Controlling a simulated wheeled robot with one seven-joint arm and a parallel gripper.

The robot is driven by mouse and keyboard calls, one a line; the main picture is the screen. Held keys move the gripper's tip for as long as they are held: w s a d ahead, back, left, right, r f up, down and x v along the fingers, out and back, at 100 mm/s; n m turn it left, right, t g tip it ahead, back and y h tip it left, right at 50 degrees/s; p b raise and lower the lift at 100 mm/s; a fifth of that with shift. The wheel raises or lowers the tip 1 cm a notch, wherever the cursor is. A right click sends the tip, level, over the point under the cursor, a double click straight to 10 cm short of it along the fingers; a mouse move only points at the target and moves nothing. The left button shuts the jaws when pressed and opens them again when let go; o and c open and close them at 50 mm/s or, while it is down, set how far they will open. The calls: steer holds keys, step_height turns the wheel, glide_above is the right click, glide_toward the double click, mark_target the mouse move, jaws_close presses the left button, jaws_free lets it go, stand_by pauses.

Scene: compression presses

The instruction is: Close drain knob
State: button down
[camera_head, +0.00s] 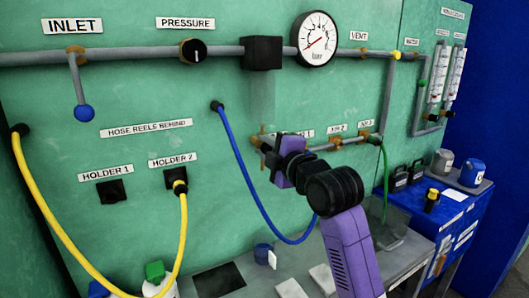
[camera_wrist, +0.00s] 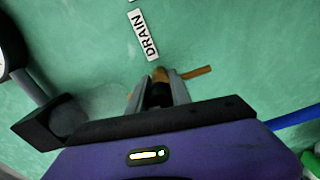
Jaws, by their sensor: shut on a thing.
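The drain knob (camera_wrist: 198,72) is a small brass valve with a bar handle on the green panel, just below the DRAIN label (camera_wrist: 144,36) in the wrist view. My gripper (camera_wrist: 160,88) reaches the panel with its two grey fingers on either side of the brass part, shut on the knob. The handle bar sticks out to the right past the fingers. In the head view my gripper (camera_head: 272,148) is at the panel below the black box on the pipe, and only a bit of the brass knob (camera_head: 262,130) shows there. The rest is hidden by my gripper.
A pressure gauge (camera_head: 314,39) and grey pipe (camera_head: 130,52) run above. A blue hose (camera_head: 240,165) hangs left of my gripper. Brass valves (camera_head: 336,142) sit close on the right. A grey bench (camera_head: 205,270) with small items lies below.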

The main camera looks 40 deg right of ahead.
steer(key=shift+n+b, duration=0.35)
steer(key=shift+n, duration=0.45)
steer(key=c, duration=1.2)
jaws_free()
steer(key=shift+o, duration=0.2)
steer(key=b+v, duration=0.1)
steer(key=v, duration=0.6)
steer(key=shift+s, duration=0.4)
steer(key=shift+a, duration=0.2)
